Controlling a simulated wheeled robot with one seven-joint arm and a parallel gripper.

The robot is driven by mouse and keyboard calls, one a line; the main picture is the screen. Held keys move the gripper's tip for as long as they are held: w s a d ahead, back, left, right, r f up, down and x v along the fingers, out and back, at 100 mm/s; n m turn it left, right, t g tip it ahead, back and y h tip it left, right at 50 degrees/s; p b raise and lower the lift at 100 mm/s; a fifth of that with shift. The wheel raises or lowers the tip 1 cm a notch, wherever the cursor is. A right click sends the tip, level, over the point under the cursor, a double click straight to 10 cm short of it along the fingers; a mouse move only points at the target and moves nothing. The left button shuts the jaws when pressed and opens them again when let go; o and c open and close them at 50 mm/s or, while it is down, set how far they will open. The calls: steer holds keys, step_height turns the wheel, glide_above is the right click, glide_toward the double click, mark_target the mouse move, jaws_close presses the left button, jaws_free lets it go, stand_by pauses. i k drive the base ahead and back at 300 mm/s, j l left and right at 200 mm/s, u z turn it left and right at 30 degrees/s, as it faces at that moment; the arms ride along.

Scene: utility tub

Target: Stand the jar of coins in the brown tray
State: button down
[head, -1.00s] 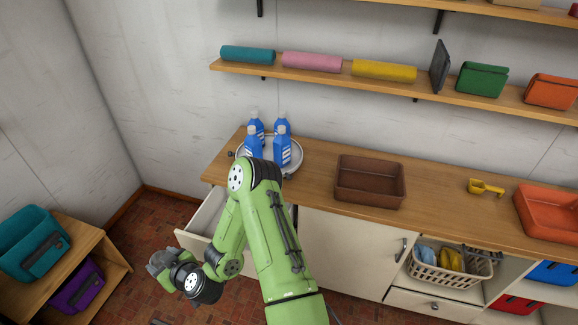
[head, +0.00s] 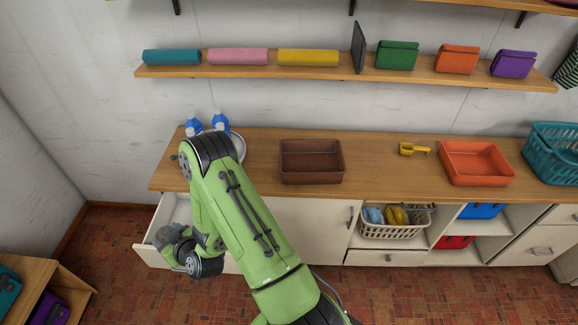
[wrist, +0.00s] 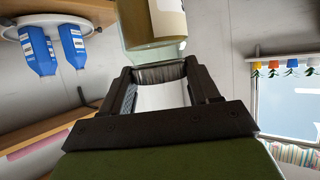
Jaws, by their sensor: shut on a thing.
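The brown tray (head: 311,178) sits empty on the wooden counter, right of my arm in the head view. My gripper (wrist: 160,68) is shut on the jar (wrist: 160,42) in the wrist view. The jar is pale greenish glass with a tan label; its upper part runs out of the frame and no coins can be made out. The jar is hard to make out there.
Blue bottles (head: 220,122) stand on a round white tray (head: 239,148) at the counter's left end, partly behind my arm. An open drawer (head: 165,218) juts out below. A yellow scoop (head: 412,149) and an orange tray (head: 476,163) lie farther right. Counter beside the brown tray is clear.

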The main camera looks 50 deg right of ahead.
mark_target(324, 167)
steer(key=l+z, duration=0.15)
steer(key=z, duration=0.3)
steer(key=l+z, duration=0.2)
steer(key=z, duration=0.2)
steer(key=l+z, duration=0.15)
steer(key=z, duration=0.3)
